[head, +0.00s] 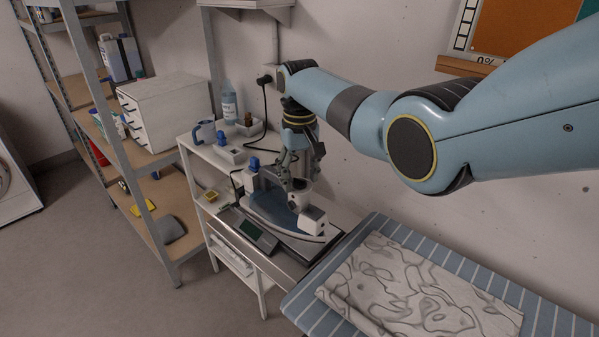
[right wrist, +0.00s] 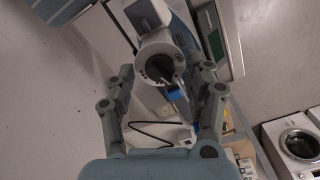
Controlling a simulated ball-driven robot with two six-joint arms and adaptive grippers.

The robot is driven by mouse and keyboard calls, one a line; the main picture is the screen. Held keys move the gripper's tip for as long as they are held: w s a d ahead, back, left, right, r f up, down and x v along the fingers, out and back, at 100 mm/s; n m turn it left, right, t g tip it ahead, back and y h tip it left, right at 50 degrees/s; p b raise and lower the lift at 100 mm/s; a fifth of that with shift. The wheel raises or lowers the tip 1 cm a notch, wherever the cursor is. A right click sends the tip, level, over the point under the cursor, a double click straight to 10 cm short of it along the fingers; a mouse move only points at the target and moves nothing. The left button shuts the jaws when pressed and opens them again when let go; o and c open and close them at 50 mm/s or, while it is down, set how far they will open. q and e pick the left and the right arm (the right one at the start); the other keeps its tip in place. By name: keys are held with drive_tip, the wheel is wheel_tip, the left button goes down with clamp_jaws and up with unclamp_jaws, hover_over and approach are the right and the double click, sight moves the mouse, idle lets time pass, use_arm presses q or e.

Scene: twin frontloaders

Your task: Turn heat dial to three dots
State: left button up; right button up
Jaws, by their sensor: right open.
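A white and blue iron-like appliance (head: 275,209) rests on a dark base on the narrow white table. Its round white heat dial (head: 301,188) faces up, just below my right gripper (head: 299,170). In the right wrist view the dial (right wrist: 152,54) shows a pale rim with small dark marks and a dark centre. My left gripper is not in view.
A grey panel with a green screen (head: 250,230) lies at the table's front. Behind are a blue mug (head: 204,132), a bottle (head: 229,101) and a black cable (head: 265,105). A striped ironing board (head: 303,300) with patterned cloth (head: 400,290) stands close right. Shelving (head: 165,205) stands left.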

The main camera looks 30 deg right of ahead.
wheel_tip(320, 180, up, 12)
idle(0.4)
drive_tip(key=shift+c, duration=0.3)
